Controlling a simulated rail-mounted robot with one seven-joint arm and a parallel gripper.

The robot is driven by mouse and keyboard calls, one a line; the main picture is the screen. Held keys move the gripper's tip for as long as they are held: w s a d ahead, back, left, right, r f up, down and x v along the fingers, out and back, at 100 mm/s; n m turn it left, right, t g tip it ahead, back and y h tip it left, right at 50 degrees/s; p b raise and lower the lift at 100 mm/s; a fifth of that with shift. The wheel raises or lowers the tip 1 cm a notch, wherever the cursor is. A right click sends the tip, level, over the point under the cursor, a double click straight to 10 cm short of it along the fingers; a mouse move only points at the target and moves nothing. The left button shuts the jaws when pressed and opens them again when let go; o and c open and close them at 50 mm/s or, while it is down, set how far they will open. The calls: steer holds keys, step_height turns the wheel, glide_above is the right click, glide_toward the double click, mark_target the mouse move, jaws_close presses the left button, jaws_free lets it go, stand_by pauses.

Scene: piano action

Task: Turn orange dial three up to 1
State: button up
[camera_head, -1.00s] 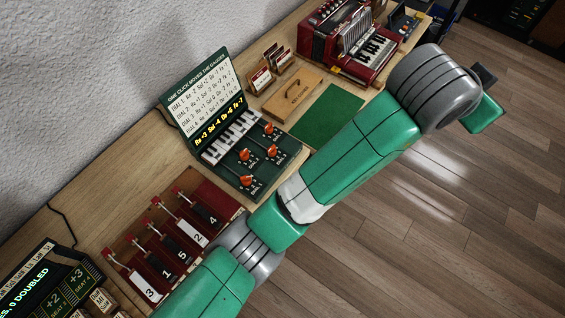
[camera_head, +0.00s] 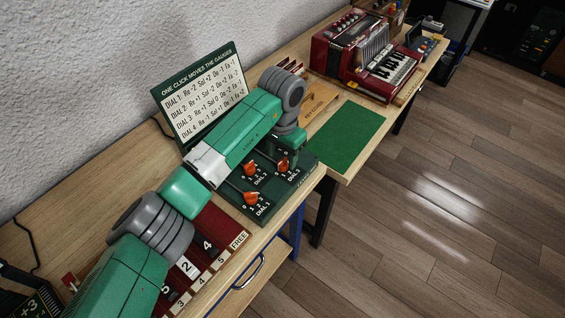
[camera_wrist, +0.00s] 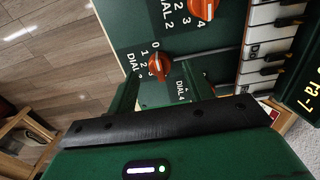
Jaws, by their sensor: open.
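Orange dial three (camera_head: 283,163) is on the right front of the green panel (camera_head: 232,203). In the wrist view dial three (camera_wrist: 159,66) shows between my fingertips, with numbers along its left side. I cannot read its setting surely. My gripper (camera_head: 294,148) is over this dial, pointing down. In the wrist view my gripper (camera_wrist: 160,76) is open, one finger on each side of the dial; I cannot tell whether they touch it.
Dial one (camera_head: 250,198) and dial two (camera_head: 250,168) are left of my gripper. The upright chart (camera_head: 203,95) stands behind the panel, partly covered by my arm. A green mat (camera_head: 343,138) lies clear to the right. A red accordion (camera_head: 370,55) stands farther back.

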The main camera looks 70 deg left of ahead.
mark_target(282, 164)
steer(key=shift+f, duration=1.35)
steer(key=c, duration=1)
steer(key=shift+o, duration=0.2)
steer(key=r+p, duration=0.1)
steer(key=p, duration=0.3)
steer(key=shift+d+n, duration=0.1)
steer(key=shift+n, duration=0.2)
steer(key=n+p, duration=0.1)
steer(key=p, duration=0.3)
steer(key=shift+w+r, duration=0.1)
steer(key=n+p, duration=0.1)
steer(key=p, duration=0.1)
steer(key=n+p, duration=0.1)
steer(key=shift+f+p, duration=0.35)
steer(key=n+p, duration=0.2)
steer(key=n, duration=0.3)
steer(key=shift+f, duration=0.2)
steer(key=shift+n, duration=0.3)
steer(key=o, duration=1)
steer(key=shift+c, duration=0.2)
